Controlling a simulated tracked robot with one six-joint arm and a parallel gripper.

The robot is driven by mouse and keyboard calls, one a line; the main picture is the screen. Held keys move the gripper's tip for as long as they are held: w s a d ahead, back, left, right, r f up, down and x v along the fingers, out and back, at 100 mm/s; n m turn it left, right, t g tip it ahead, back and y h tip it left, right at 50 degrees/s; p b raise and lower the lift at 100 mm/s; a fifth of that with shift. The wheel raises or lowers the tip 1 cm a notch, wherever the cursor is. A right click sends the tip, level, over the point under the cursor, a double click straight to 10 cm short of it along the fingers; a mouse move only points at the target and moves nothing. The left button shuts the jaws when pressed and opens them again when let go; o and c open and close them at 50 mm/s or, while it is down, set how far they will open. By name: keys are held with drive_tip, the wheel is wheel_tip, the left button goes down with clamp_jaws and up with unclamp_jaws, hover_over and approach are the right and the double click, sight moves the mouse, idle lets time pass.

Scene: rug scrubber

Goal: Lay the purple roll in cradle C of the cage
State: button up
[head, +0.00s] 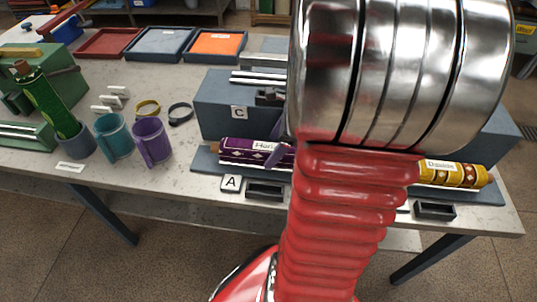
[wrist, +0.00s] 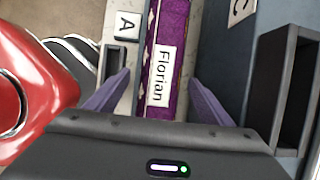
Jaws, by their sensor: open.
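The purple roll (head: 240,150), labelled "Florian", lies on the low front step of the grey-blue cage (head: 215,105), behind plate A (head: 231,184). It also shows in the wrist view (wrist: 168,40). My gripper (wrist: 160,78) is open, with one purple finger on each side of the roll; contact cannot be told. In the head view, my red arm hides most of the gripper and the roll's right part. Plate C (head: 239,112) is on the raised block behind, with a dark cradle piece (head: 268,97) above it to the right. My arm hides the rest of that level.
A yellow roll (head: 455,174) lies on the front step at the right. A green roll (head: 45,105) leans in a grey cup at the left, near teal (head: 113,138) and purple (head: 151,142) mugs. Trays (head: 158,44) stand at the back. Open tabletop lies left of the cage.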

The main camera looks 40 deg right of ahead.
sight(269, 153)
drive_tip(key=shift+x, duration=1.9)
drive_tip(key=shift+c, duration=0.4)
drive_tip(key=c, duration=1.6)
drive_tip(key=shift+r, duration=5.05)
drive_tip(key=shift+c, duration=0.2)
